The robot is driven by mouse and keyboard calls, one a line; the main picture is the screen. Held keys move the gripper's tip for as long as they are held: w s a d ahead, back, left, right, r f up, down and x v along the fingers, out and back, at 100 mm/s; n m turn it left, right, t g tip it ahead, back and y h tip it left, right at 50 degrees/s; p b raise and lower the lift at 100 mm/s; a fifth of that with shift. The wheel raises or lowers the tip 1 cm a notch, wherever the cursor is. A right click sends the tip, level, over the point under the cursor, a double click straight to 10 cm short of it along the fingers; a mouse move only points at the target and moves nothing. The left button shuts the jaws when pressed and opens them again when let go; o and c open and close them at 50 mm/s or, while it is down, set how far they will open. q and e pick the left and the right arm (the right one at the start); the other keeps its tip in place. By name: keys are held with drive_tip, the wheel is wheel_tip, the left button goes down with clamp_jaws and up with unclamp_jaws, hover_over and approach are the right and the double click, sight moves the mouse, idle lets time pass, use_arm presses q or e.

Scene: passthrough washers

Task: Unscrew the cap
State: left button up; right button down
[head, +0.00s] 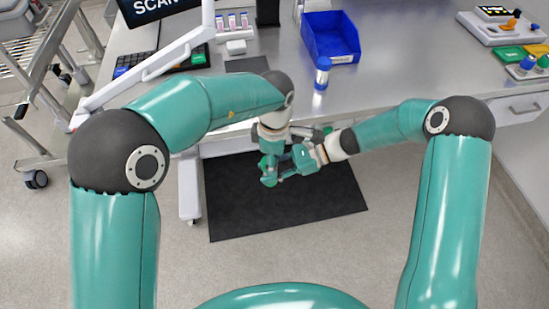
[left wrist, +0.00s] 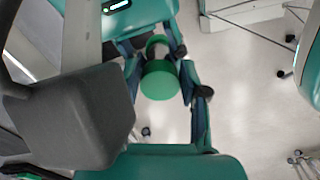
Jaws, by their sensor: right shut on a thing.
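In the left wrist view a round green cap (left wrist: 160,84) faces the camera, on a small container whose darker body (left wrist: 158,53) shows behind it. My right gripper (left wrist: 152,47) is shut on the container behind the cap. My left gripper (left wrist: 162,88) has its fingers on both sides of the cap and looks open, with small gaps. In the head view my left gripper (head: 268,176) points down and my right gripper (head: 287,168) points left, close together in front of the bench edge. The container is mostly hidden there.
Trays (head: 500,22) lie at right. A black mat (head: 285,215) is on the floor below.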

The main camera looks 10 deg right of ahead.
use_arm(q)
drive_tip(key=shift+w, duration=0.1)
drive_tip(key=c, duration=0.3)
drive_tip(key=n, duration=0.5)
drive_tip(key=shift+w, duration=0.35)
drive_tip(key=shift+c, duration=0.2)
drive_tip(key=n, duration=0.4)
drive_tip(key=shift+w+a, duration=0.1)
drive_tip(key=shift+w, duration=0.15)
drive_tip(key=o, duration=1.3)
drive_tip(key=shift+s, duration=0.1)
